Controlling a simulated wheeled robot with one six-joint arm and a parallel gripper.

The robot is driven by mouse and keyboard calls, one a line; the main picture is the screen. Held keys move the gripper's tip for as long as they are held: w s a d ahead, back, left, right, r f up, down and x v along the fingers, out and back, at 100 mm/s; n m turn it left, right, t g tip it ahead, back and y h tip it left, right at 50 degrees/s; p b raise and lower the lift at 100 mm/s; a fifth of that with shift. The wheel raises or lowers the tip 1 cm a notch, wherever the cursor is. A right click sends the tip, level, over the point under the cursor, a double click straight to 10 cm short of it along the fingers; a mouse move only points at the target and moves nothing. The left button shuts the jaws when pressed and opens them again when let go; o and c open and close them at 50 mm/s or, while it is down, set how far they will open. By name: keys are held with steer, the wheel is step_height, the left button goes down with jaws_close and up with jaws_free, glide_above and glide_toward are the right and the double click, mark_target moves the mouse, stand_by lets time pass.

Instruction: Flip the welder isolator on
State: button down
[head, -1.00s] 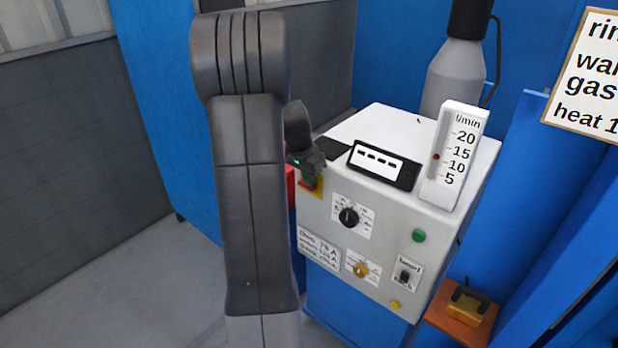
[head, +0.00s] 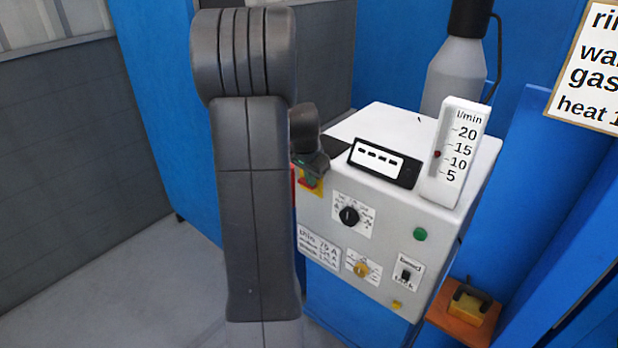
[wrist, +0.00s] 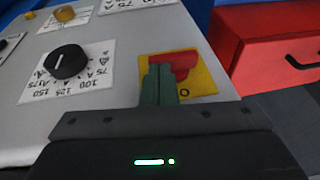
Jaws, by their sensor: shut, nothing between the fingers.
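The welder isolator is a red rotary handle (wrist: 183,61) on a yellow plate (wrist: 205,82), with an "O" mark showing on the plate. In the head view the yellow plate (head: 317,184) is on the left of the welder's front face, partly covered by my arm and gripper. My gripper (wrist: 160,70) is shut and empty. Its green fingertips lie over one end of the red handle in the wrist view and hide that part; I cannot tell whether they touch it. In the head view my gripper (head: 308,176) is close in front of the plate.
The welder's front (head: 385,235) also has a black dial (head: 349,215), a green button (head: 420,234), a yellow knob (head: 361,270) and a small black switch (head: 405,275). A flow gauge (head: 455,152) stands on top.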

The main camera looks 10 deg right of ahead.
steer(key=shift+s+d+f+b, duration=0.15)
steer(key=shift+s+f+b, duration=0.1)
steer(key=shift+b, duration=0.25)
steer(key=shift+s+d+f+b, duration=0.45)
steer(key=shift+f+b, duration=0.2)
steer(key=shift+b, duration=0.4)
steer(key=shift+s+f, duration=0.1)
steer(key=shift+f, duration=0.1)
steer(key=shift+w+a+r, duration=0.35)
steer(key=shift+w+a, duration=0.1)
steer(key=shift+w, duration=0.15)
steer(key=shift+d+r, duration=0.1)
steer(key=shift+r, duration=0.05)
steer(key=s+d+r, duration=0.4)
steer(key=s+r, duration=0.2)
steer(key=s, duration=0.5)
steer(key=shift+d+r+p, duration=0.35)
steer(key=shift+d+p, duration=0.05)
